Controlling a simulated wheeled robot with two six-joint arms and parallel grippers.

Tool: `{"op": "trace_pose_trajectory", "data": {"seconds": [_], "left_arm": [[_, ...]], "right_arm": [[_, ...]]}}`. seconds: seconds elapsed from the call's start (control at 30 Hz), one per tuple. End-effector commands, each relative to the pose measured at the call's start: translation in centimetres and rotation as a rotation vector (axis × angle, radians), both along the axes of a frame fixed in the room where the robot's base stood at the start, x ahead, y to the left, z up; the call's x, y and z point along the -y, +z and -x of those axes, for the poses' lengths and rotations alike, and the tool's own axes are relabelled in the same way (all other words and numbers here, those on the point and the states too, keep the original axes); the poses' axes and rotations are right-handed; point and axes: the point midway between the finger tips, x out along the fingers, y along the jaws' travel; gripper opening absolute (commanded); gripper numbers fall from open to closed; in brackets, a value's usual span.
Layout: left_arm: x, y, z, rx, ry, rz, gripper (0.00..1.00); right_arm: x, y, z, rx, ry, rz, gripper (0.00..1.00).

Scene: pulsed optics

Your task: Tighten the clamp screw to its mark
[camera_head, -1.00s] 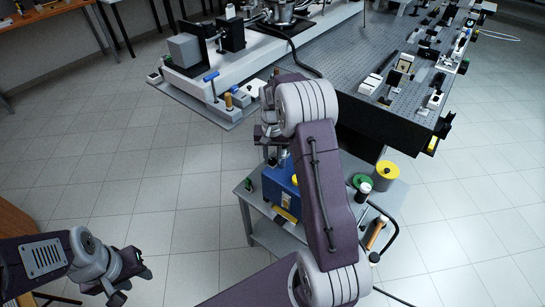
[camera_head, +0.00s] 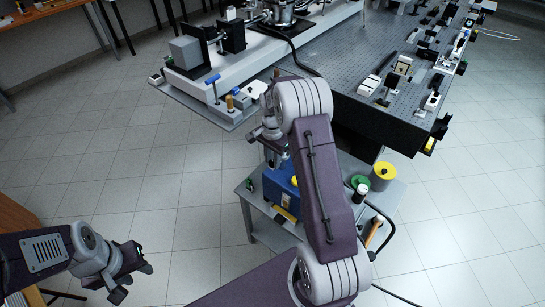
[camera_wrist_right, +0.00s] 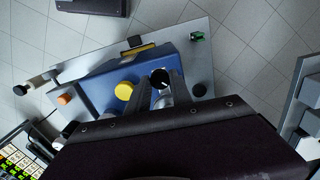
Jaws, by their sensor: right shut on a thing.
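A black round knob (camera_wrist_right: 160,77) with a small white line, which I take to be the clamp screw, stands at the blue housing (camera_wrist_right: 92,100) in the right wrist view. My right gripper (camera_wrist_right: 161,88) has a finger on each side of this knob and is shut on it. In the head view the blue housing (camera_head: 280,187) sits on a small grey cart, and my right gripper (camera_head: 279,160) is just above it. My own arm hides the knob there, and I cannot make out the mark it turns to. My left gripper (camera_head: 134,279) is open and empty over the floor.
The grey cart (camera_head: 258,222) also holds a yellow cylinder (camera_head: 383,176) and a green-topped item (camera_head: 361,182) to the right. A yellow round cap (camera_wrist_right: 124,91) is close left of my right fingers. A large optical table (camera_head: 345,65) stands behind; the floor at left is clear.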

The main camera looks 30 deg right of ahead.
Motion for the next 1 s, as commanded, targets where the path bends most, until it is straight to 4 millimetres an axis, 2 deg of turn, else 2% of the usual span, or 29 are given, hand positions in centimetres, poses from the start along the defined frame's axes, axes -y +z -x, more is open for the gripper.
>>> {"op": "trace_pose_trajectory", "data": {"seconds": [0.6,1.0], "left_arm": [[0.0,2.0,0.0,0.000,0.000,0.000,0.36],[0.0,2.6,0.0,0.000,0.000,0.000,0.36]], "right_arm": [[0.1,0.2,-0.1,0.004,-0.575,0.002,0.00],[0.1,0.1,-0.1,0.005,-0.842,0.002,0.00]]}}
